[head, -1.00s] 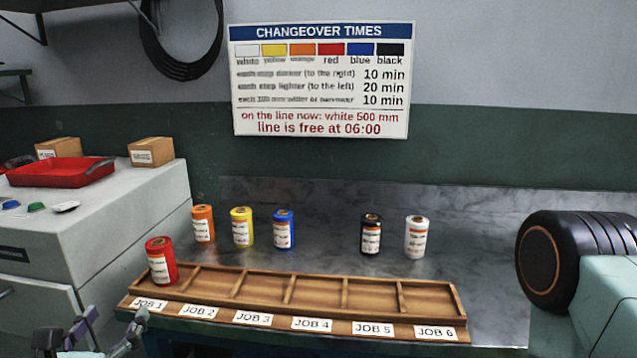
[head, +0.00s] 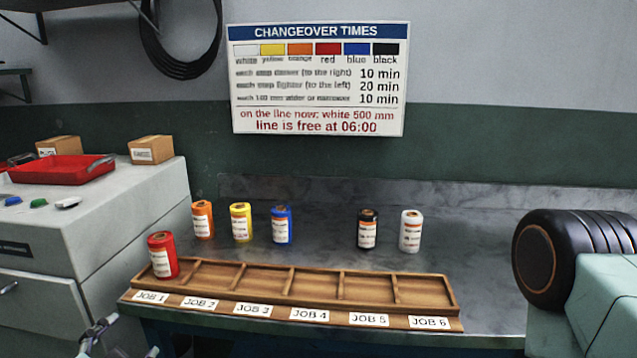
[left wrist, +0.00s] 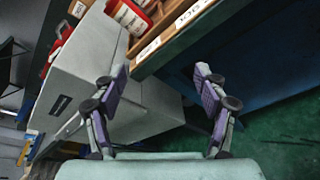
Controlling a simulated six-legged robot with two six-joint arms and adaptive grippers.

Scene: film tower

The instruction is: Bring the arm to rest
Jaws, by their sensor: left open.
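My left gripper (head: 122,340) is low at the bottom left of the head view, in front of the bench and below the JOB 1 label. In the left wrist view its two fingers (left wrist: 158,95) are spread apart with nothing between them. A red roll (head: 162,255) stands in the JOB 1 compartment of the wooden rack (head: 300,312). It also shows at the top of the left wrist view (left wrist: 128,17), apart from the fingers. My right gripper is not in view.
Behind the rack stand orange (head: 203,220), yellow (head: 241,222), blue (head: 282,224), black (head: 368,229) and white (head: 410,231) rolls. A grey cabinet (head: 100,225) with a red tray (head: 62,170) is at left. Dark rollers (head: 545,262) are at right.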

